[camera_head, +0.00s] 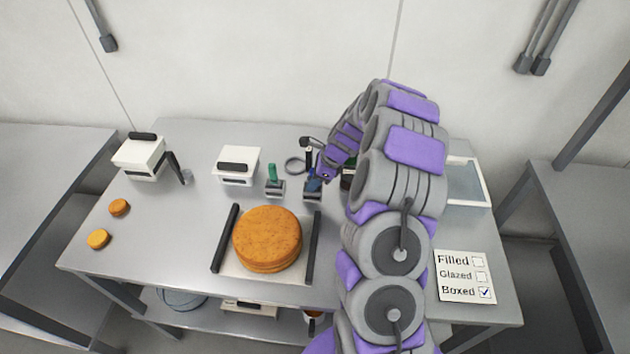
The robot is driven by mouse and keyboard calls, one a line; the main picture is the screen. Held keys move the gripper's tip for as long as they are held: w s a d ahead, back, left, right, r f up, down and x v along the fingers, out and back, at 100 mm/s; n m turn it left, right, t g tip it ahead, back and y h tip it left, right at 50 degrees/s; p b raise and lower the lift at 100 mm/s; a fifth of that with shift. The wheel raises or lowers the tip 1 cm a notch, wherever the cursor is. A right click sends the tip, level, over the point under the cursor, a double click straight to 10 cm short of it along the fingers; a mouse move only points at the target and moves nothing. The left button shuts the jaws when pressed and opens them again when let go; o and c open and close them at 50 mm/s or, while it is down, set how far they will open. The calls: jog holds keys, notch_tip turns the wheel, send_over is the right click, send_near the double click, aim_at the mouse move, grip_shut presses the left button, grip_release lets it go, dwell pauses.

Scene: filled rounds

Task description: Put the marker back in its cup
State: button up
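My gripper (314,165) is at the back middle of the table, small and partly hidden by my arm. A dark upright piece shows at its tip; I cannot tell whether this is the marker or a finger. I cannot make out the marker for certain. A small grey cup-like item (187,177) stands at the back left, beside a dark slanted bar; I cannot tell whether it is the marker's cup. My gripper is well to the right of it. A white card (464,276) at the front right reads Filled, Glazed and Boxed, with a tick at Boxed.
A large orange-brown round (267,238) lies on a tray between dark rails. A green-handled tool (272,175) and a blue-handled one (313,188) stand behind it.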

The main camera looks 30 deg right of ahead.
jog(key=p+v, duration=0.2)
jog(key=v, duration=0.8)
jog(key=shift+r, duration=0.35)
jog(key=s+a+r+n+g, duration=0.1)
jog(key=s+a+r+n, duration=0.45)
jog(key=s+a, duration=0.2)
jog(key=s+a+r+n+g, duration=0.2)
jog(key=s+a+r+n, duration=0.4)
jog(key=a, duration=0.3)
jog(key=s+a+n+h, duration=0.1)
jog(key=s+n, duration=0.3)
jog(key=s, duration=0.4)
jog(key=s+a+n+g+h, duration=0.1)
jog(key=s+n, duration=0.4)
jog(key=s, duration=0.2)
jog(key=s+a+r+n+h, duration=0.1)
jog(key=s+n, duration=0.3)
jog(key=s, duration=0.4)
jog(key=shift+s+a+g+h, duration=0.35)
jog(key=shift+a+g+h, duration=0.05)
jog(key=shift+h, duration=0.2)
jog(key=shift+f, duration=0.1)
jog(key=shift+f+b, duration=0.7)
